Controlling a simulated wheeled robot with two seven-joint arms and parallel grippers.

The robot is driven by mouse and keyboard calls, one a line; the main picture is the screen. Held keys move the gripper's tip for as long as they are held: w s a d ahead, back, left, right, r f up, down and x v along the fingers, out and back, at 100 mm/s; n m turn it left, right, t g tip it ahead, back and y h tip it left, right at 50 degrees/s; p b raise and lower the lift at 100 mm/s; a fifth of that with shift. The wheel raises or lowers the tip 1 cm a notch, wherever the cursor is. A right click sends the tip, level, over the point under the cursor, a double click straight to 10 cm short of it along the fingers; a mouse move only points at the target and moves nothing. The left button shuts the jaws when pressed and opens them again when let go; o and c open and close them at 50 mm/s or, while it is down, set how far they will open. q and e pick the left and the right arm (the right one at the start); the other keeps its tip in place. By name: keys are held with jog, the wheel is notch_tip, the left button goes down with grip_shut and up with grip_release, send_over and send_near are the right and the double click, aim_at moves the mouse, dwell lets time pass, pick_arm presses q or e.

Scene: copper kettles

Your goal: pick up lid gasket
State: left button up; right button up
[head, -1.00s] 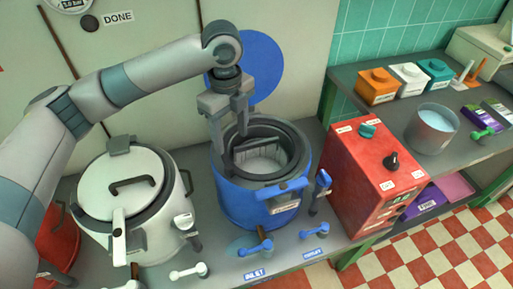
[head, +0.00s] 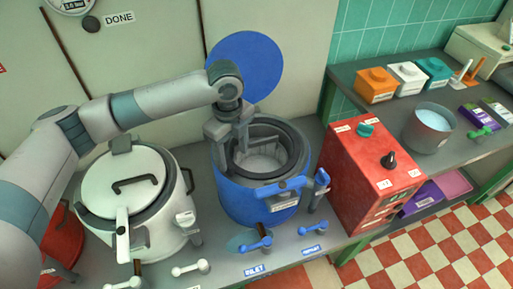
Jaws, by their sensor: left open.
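The blue kettle (head: 238,203) stands open on the counter, with its round blue lid (head: 262,68) raised behind it. A dark ring (head: 296,146) lines the kettle's mouth; I cannot tell for sure whether it is the lid gasket. My left gripper (head: 233,158) points down at the left back part of this mouth. Its jaws are open, and nothing shows between them. The fingertips overlap the rim in the view, and I cannot tell whether they touch it. My right gripper is out of view.
A white kettle (head: 165,224) with its lid shut stands to the left, below my left arm. A red control box (head: 370,180) stands close on the right. Valve handles line the counter's front. The right bench holds a metal pot (head: 425,134) and small coloured boxes.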

aim_at(231, 161)
pick_arm(q)
jog(key=f, duration=0.1)
jog(key=f+p, duration=0.1)
jog(key=f, duration=0.1)
jog(key=shift+s+a, duration=0.2)
jog(key=shift+a, duration=0.05)
jog(key=shift+f, duration=0.65)
jog(key=c, duration=1.3)
